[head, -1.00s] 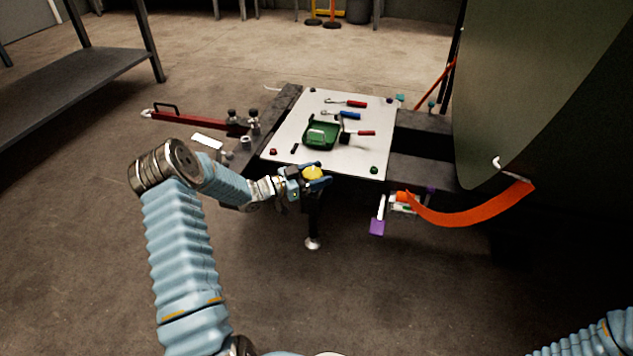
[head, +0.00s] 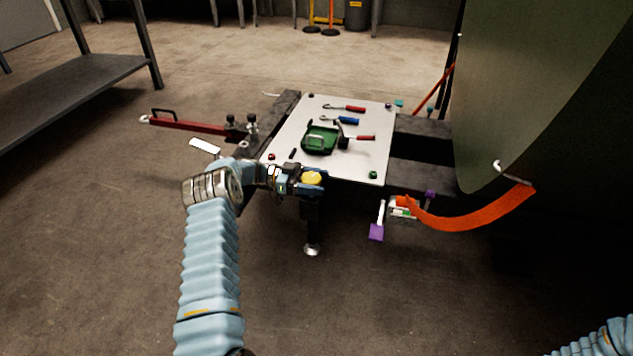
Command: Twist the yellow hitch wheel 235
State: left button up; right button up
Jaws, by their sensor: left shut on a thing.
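The yellow hitch wheel (head: 312,178) sits at the front edge of the cart, above a dark vertical leg with a pale foot (head: 312,249). My left gripper (head: 306,181) is at the wheel, reaching in from the left, and is shut on it. Its fingers cover part of the wheel's rim. My right gripper is out of view; only part of my right arm shows at the lower right corner.
A white panel (head: 285,135) on the cart carries a green tray (head: 321,139) and several hand tools. A red tow bar (head: 190,124) extends left. An orange strap (head: 470,218) hangs by the large curved fuselage skin (head: 520,90) at right. Floor in front is clear.

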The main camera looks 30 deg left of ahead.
aim_at(317, 177)
pick_arm(q)
jog(key=shift+r, duration=0.1)
dwell(0.3)
jog(key=o, duration=1)
jog(key=shift+c, duration=0.2)
notch_tip(317, 177, up, 4)
jog(key=shift+f+p, duration=0.15)
jog(key=shift+p, duration=0.6)
jog(key=s+d+r+p, duration=0.3)
jog(key=s+d+r, duration=0.4)
jog(key=s, duration=0.5)
notch_tip(317, 177, up, 2)
jog(key=shift+r+p, duration=0.1)
jog(key=shift+p, duration=0.3)
jog(key=shift+d, duration=0.1)
